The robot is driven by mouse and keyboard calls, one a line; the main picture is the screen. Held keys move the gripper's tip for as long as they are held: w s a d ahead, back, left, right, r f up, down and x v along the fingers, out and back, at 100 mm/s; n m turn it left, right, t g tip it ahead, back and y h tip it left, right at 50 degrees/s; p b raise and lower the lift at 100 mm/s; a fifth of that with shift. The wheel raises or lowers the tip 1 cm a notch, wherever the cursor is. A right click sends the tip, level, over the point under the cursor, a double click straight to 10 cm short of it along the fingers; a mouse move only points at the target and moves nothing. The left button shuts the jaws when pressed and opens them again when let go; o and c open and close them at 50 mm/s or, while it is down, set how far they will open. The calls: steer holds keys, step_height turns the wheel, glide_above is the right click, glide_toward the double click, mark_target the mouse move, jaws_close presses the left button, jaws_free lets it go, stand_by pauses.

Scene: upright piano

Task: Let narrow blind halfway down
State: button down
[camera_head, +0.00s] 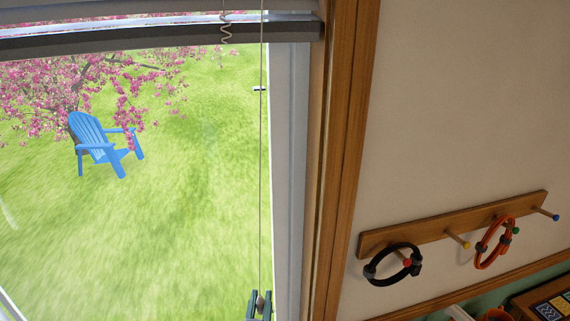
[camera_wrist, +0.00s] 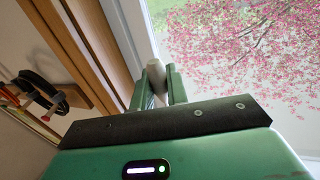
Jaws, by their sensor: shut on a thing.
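The blind's dark bottom rail (camera_head: 150,38) hangs across the top of the window, with pale slats bunched above it. A thin cord (camera_head: 261,170) runs straight down along the window's right side. My gripper (camera_head: 260,304) is at the bottom edge of the head view, shut on the cord's small end knob (camera_head: 260,299). In the wrist view my gripper's fingers (camera_wrist: 157,88) close around the pale knob (camera_wrist: 155,68), in front of the window frame. A short coiled cord (camera_head: 226,28) hangs over the rail near its right end.
A wooden window trim (camera_head: 335,150) stands right of the glass. On the wall, a peg rail (camera_head: 455,222) holds a black ring (camera_head: 392,267) and an orange ring (camera_head: 494,243). A blue chair (camera_head: 100,142) stands outside. The space before the glass is clear.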

steer(key=shift+a, duration=0.2)
step_height(320, 180, up, 6)
steer(key=p, duration=0.4)
steer(key=shift+f+p, duration=0.2)
steer(key=shift+p, duration=0.1)
steer(key=shift+f, duration=0.2)
steer(key=d+p, duration=0.1)
steer(key=d, duration=0.1)
steer(key=w+d+p, duration=0.1)
steer(key=d, duration=0.2)
steer(key=shift+w+f+p, duration=0.1)
steer(key=shift+p, duration=0.25)
